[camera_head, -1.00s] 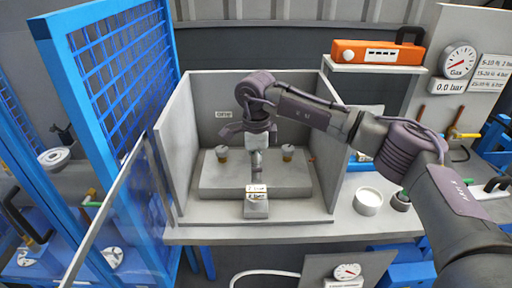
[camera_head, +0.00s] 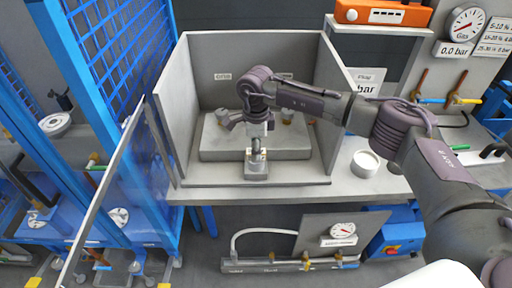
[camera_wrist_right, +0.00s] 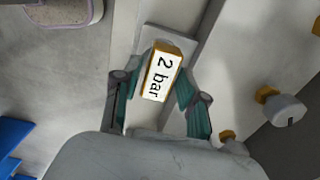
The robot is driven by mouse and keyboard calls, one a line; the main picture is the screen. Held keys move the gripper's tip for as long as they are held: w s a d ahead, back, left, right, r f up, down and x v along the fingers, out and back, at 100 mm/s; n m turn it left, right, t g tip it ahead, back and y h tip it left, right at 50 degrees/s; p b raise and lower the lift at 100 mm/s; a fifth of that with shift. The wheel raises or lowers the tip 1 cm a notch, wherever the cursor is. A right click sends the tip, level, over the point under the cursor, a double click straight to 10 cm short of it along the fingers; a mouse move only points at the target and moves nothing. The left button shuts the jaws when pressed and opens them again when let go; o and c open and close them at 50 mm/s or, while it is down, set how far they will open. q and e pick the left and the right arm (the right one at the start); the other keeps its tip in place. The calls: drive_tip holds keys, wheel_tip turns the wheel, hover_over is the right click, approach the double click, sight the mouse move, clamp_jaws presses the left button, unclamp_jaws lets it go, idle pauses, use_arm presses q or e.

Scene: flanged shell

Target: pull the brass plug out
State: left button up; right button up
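A small brass-coloured block with a white "2 bar" label, which looks like the brass plug (camera_wrist_right: 161,72), sits on a light grey stand in the right wrist view. In the head view the plug (camera_head: 256,156) shows small at the front of the grey bench block. My right gripper (camera_wrist_right: 156,88) points at it, with one teal finger on each side. A gap shows beside the left-hand finger; the other finger is close, and I cannot tell if it touches. In the head view my right gripper (camera_head: 256,135) is just above the plug. My left gripper is out of view.
Grey walls (camera_head: 170,120) enclose the bench on the back and sides. A tilted clear panel (camera_head: 115,190) is at left. A white cup (camera_head: 365,163) stands on the bench at right.

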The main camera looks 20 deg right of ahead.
clamp_jaws()
drive_tip(key=shift+r+p, duration=1.55)
drive_tip(key=shift+r, duration=1.45)
